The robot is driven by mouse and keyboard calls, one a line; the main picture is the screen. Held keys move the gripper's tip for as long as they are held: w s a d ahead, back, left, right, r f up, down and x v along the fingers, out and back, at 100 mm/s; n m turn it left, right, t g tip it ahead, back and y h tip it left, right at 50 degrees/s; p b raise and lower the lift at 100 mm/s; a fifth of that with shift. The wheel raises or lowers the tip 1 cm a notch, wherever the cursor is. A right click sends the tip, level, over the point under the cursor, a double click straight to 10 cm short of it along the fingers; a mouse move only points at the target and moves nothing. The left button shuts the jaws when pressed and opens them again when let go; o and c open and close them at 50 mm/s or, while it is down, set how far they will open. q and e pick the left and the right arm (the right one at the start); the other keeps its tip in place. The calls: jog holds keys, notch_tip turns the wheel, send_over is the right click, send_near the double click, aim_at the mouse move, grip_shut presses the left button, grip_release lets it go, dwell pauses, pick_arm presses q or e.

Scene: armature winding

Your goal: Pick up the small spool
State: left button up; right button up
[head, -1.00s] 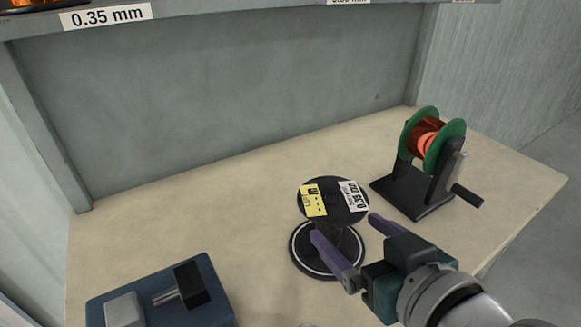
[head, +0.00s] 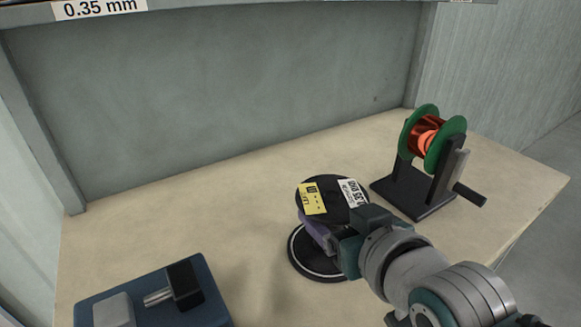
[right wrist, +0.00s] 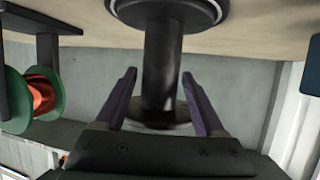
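The small spool (head: 333,193) is black and stands upright on the table. Its top flange carries a yellow label and a white one, and its wide base has a pale ring. My right gripper (head: 328,230) is at its core, below the top flange, which partly hides the fingers. In the right wrist view, which is upside down, the fingers of the right gripper (right wrist: 159,74) are apart, one on each side of the dark core (right wrist: 162,60). A narrow gap shows beside each fingertip. My left gripper is not in view.
A winder (head: 432,160) with a green-flanged spool of copper wire and a crank stands to the right. A blue block with a grey piece and a black-ended shaft (head: 155,295) lies at front left. A shelf labelled 0.35 mm (head: 98,8) runs above. The table's middle left is clear.

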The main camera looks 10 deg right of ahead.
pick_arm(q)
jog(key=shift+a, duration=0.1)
pick_arm(e)
grip_shut()
dwell(0.3)
jog(key=shift+r, duration=0.1)
